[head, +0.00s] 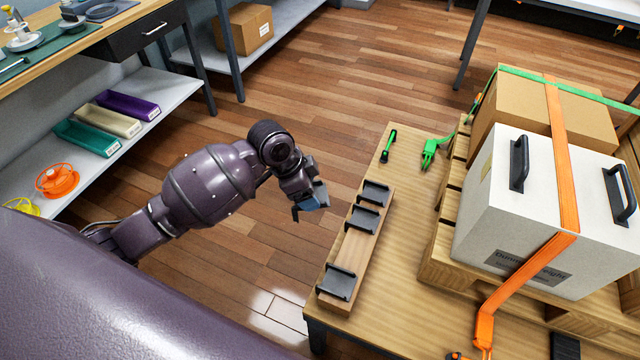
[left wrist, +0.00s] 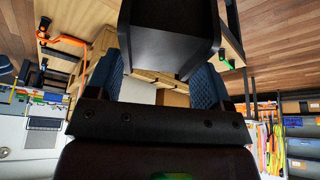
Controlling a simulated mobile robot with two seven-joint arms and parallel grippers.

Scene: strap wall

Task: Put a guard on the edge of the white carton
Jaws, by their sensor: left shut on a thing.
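The white carton (head: 500,210) sits on a wooden pallet at the right of the head view, with black handles (head: 519,163) on it. An orange strap (head: 563,165) runs across it and bends over its near edge. My left gripper (head: 308,203) is in the air left of the guard rack, away from the carton. It is shut on a black guard (left wrist: 170,40), which fills the space between the blue finger pads in the left wrist view. Three more dark guards (head: 338,283) sit on a wooden rack (head: 350,250). My right gripper is not in view.
A brown box (head: 545,100) with a green strap (head: 600,96) stands behind the carton. A green buckle (head: 432,150) and a small green-handled tool (head: 388,146) lie on the table (head: 405,210). A shelf with coloured trays (head: 88,137) is at left. Open floor lies between.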

